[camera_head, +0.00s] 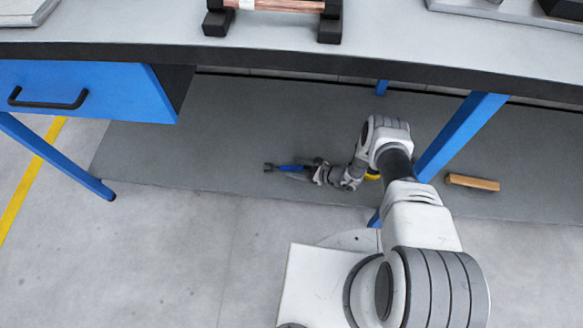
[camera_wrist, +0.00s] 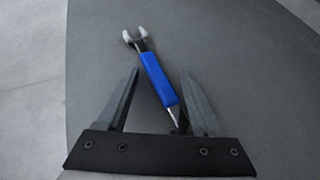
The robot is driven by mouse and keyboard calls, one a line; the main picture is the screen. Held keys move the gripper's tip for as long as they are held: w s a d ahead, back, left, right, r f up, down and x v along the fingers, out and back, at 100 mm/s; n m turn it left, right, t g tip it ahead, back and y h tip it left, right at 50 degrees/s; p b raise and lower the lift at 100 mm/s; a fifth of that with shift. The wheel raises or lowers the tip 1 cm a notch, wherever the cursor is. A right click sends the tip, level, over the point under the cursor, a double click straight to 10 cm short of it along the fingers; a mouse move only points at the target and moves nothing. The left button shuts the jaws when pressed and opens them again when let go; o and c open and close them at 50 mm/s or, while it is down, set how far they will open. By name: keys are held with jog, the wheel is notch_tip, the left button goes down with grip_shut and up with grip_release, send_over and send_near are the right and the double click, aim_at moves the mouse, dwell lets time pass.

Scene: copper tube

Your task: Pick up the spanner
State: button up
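The spanner has a blue handle and an open-jaw head. It lies on the grey mat under the workbench, and its blue handle (camera_head: 290,168) shows left of my gripper (camera_head: 318,174) in the head view. In the wrist view the spanner (camera_wrist: 157,82) lies tilted, its pale head at the top and its thin lower end between my fingers near the right one. My gripper (camera_wrist: 158,82) is open, with a wide gap between its two fingers. I cannot tell whether a finger touches the spanner.
The grey mat (camera_head: 230,125) runs under the workbench (camera_head: 400,40). A blue drawer (camera_head: 90,85) and a blue table leg (camera_head: 460,135) flank the space. A wooden block (camera_head: 473,183) lies right of the leg. A copper tube (camera_head: 285,5) rests in black holders on the bench.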

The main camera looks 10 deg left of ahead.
aim_at(297, 169)
jog(key=shift+s+f, duration=0.1)
grip_shut()
notch_tip(297, 169, up, 10)
jog(key=p, duration=0.5)
